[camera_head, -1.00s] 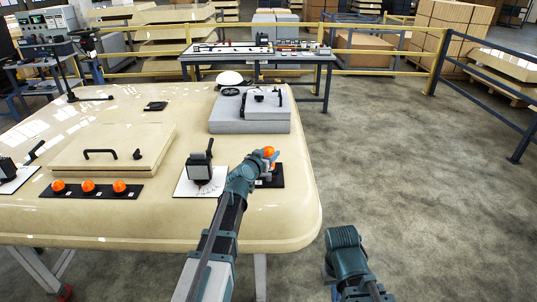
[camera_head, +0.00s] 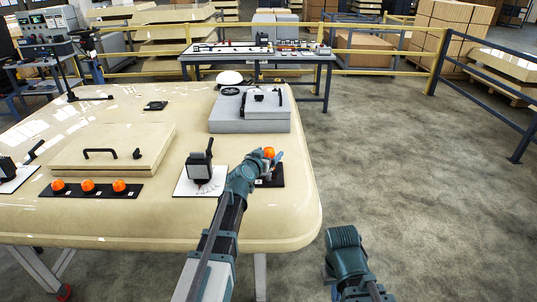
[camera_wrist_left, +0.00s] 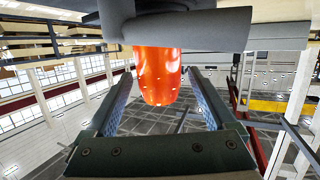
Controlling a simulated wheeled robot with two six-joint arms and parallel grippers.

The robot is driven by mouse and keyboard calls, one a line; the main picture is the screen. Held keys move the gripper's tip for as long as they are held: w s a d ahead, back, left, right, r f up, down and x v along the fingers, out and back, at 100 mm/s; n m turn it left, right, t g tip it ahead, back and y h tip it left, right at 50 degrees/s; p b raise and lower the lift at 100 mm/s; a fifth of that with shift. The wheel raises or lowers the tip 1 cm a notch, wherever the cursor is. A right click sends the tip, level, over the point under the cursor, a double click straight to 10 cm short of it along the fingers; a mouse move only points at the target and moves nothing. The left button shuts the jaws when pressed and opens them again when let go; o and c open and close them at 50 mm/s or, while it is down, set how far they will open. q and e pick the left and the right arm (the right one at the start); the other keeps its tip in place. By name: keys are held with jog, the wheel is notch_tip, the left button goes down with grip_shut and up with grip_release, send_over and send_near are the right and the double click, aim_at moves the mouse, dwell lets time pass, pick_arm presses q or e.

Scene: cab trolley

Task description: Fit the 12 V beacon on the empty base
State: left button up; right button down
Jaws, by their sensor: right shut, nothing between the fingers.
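An orange beacon (camera_head: 268,153) is at the black plate (camera_head: 275,181) near the right edge of the cream roof. My left gripper (camera_head: 274,160) reaches over that plate. In the left wrist view, the orange dome (camera_wrist_left: 157,75) lies between the spread fingers, with a gap on each side, and meets a dark round part (camera_wrist_left: 190,30) above it. Three more orange beacons (camera_head: 88,185) stand on a black strip at the left. Labels are too small to read, and I cannot make out an empty base. My right gripper (camera_head: 333,287) is shut and empty, low beside the roof; its fingertips are unclear.
A black switch on a white card (camera_head: 186,187) stands close left of my left arm. Behind are a grey box (camera_head: 250,122) and a cream hatch (camera_head: 112,150) with a black handle. The floor to the right is clear up to the railings.

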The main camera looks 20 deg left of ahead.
pick_arm(q)
jog(key=p+v, duration=0.3)
jog(key=v, duration=1.1)
jog(key=d+f+g+h, duration=0.1)
jog(key=d, duration=0.2)
jog(key=s+d+f+m+g+h, duration=0.1)
jog(key=d, duration=0.1)
jog(key=d+f+m+g, duration=0.1)
jog(key=d+f, duration=0.1)
jog(key=d, duration=0.1)
jog(key=shift+s+d+f+h, duration=0.1)
jog(key=shift+s+d+h, duration=0.2)
jog(key=shift+d+h, duration=0.1)
jog(key=s+d+f+m+g, duration=0.2)
jog(key=s+d+f+g, duration=0.35)
jog(key=d, duration=0.25)
jog(key=s+f+g+y, duration=0.3)
jog(key=s, duration=0.5)
jog(key=s+d+f+n+g+y, duration=0.1)
jog(key=s+f+g+y, duration=0.1)
jog(key=s+f+g, duration=0.2)
jog(key=s, duration=0.3)
jog(key=shift+s+d+y, duration=0.2)
jog(key=shift+s+y, duration=0.2)
